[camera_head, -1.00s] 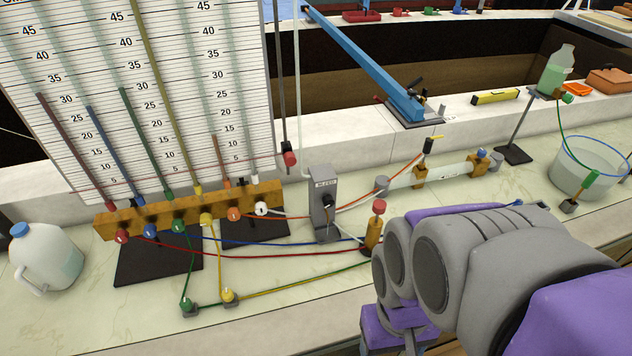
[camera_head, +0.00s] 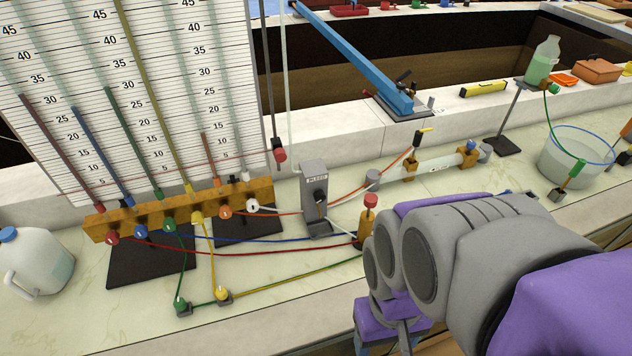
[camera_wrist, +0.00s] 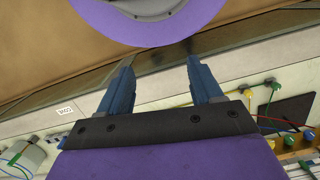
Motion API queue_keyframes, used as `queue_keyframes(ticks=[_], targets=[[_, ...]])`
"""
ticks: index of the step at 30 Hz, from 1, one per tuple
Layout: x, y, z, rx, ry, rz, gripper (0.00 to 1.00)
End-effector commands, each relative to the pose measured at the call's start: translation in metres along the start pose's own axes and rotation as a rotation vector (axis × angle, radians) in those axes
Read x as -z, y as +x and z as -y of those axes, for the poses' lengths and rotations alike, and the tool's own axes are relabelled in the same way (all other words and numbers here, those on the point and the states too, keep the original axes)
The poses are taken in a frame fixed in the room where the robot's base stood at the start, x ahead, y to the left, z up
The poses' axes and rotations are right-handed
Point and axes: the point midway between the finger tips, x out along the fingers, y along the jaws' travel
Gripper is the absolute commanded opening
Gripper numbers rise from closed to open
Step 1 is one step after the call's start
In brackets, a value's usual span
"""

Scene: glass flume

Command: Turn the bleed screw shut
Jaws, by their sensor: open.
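The bleed block (camera_head: 315,214) is a grey upright box on the bench, with a label on its upper front that seems to read BLEED. A dark knob (camera_head: 321,197), which looks like the bleed screw, sits on its front. My gripper (camera_wrist: 158,72) is open and empty in the wrist view, its two blue fingers apart over the floor and bench edge. In the head view my arm covers the lower right and stands to the right of the block; the fingers are not clearly visible there. I cannot make out the bleed block in the wrist view.
A yellow manifold (camera_head: 150,214) with coloured valves stands left of the block. A red-capped fitting (camera_head: 367,225) stands close to its right. Coloured tubes cross the bench around it. A white jug (camera_head: 38,268) is at far left, a bucket (camera_head: 574,165) at right.

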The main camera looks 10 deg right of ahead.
Motion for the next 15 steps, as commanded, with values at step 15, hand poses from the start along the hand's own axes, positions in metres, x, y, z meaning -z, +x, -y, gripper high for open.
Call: queue_keyframes(ticks=[15], targets=[[0.144, 0.036, -0.04, -0.1, -0.205, -0.223, 0.65]])
